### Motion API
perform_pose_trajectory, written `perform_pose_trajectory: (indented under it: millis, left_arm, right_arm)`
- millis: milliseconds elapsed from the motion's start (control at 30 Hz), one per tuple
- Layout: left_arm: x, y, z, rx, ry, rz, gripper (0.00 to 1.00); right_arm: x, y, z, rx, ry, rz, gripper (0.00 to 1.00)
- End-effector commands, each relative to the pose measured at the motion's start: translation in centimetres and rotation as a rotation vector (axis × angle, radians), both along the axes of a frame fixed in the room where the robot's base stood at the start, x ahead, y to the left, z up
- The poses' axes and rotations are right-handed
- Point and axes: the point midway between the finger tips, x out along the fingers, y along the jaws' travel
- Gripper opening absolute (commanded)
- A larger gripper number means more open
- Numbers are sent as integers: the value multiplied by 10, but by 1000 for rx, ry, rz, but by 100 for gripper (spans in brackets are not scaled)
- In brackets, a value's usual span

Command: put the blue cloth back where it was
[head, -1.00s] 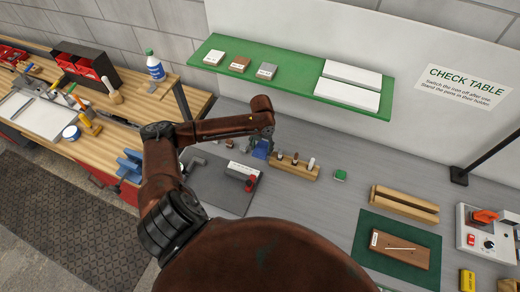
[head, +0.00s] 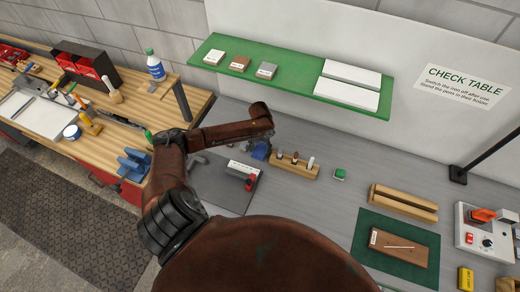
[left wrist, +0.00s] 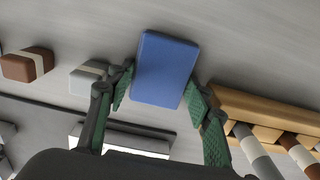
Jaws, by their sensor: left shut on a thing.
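The blue cloth (left wrist: 165,68) looks like a small flat block in the left wrist view. It sits between the green-padded fingers of my left gripper (left wrist: 160,92), which is shut on it. In the head view the cloth (head: 261,151) shows as a small blue patch under my left wrist, just left of a wooden holder (head: 310,174). My left gripper (head: 256,146) is mostly hidden there by the arm. I cannot tell whether the cloth touches the table. My right gripper is in neither view.
The wooden holder with upright pens is close beside the cloth. A dark mat (head: 215,188) bears a light block. A green item (head: 340,174) lies right of the holder. A green shelf (head: 300,88) hangs behind. Two banded blocks, brown (left wrist: 28,65) and grey (left wrist: 88,78), lie left of the gripper.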

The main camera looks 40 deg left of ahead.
Motion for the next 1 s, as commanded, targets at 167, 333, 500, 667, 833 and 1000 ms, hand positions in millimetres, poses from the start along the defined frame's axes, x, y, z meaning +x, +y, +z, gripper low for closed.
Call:
perform_pose_trajectory:
  millis: [167,333,500,667,833,1000]
  left_arm:
    - [0,0,-1,0,0,0,54]
    - [0,0,0,0,0,0,54]
    - [1,0,7,1,-2,0,54]
    - [1,1,33,2,-4,-1,54]
    - [1,1,70,2,-4,-2,54]
    - [1,0,101,1,-3,0,54]
  right_arm:
    - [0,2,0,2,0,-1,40]
    - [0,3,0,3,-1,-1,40]
    - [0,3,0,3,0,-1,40]
    - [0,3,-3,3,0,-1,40]
    - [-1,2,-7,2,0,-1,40]
    - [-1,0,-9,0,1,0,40]
